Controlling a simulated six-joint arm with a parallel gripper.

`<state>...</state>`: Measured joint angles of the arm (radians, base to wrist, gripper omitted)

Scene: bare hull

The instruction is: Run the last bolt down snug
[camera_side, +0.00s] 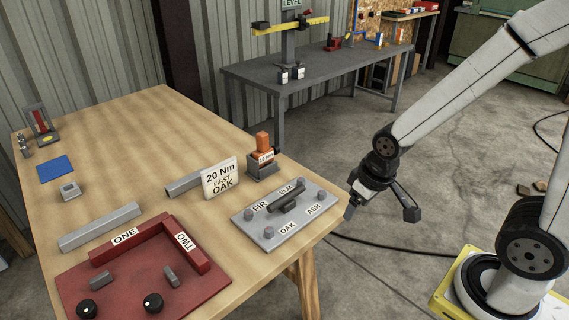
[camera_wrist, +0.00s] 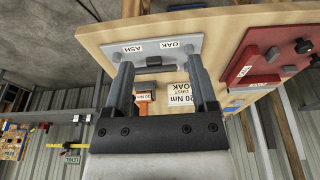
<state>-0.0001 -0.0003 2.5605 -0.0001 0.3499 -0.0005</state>
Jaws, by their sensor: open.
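A grey plate (camera_side: 285,215) lies near the table's right edge, with round bolt heads at its corners beside labels FIR, ELM, OAK and ASH. A dark bar lies across its middle. An orange tool (camera_side: 263,140) stands upright in a dark holder with an Nm label behind the plate. My gripper (camera_side: 381,207) is open and empty, beyond the table edge right of the plate. In the wrist view the plate (camera_wrist: 190,44) is partly hidden by my open fingers (camera_wrist: 161,75). How far each bolt is seated cannot be told.
A red fixture (camera_side: 120,285) with walls ONE and TWO, black knobs and grey blocks sits at front left. Grey bars (camera_side: 100,227), a blue pad (camera_side: 56,168) and a small stand (camera_side: 40,124) lie farther left. A grey bench (camera_side: 310,75) stands behind. The table's back middle is clear.

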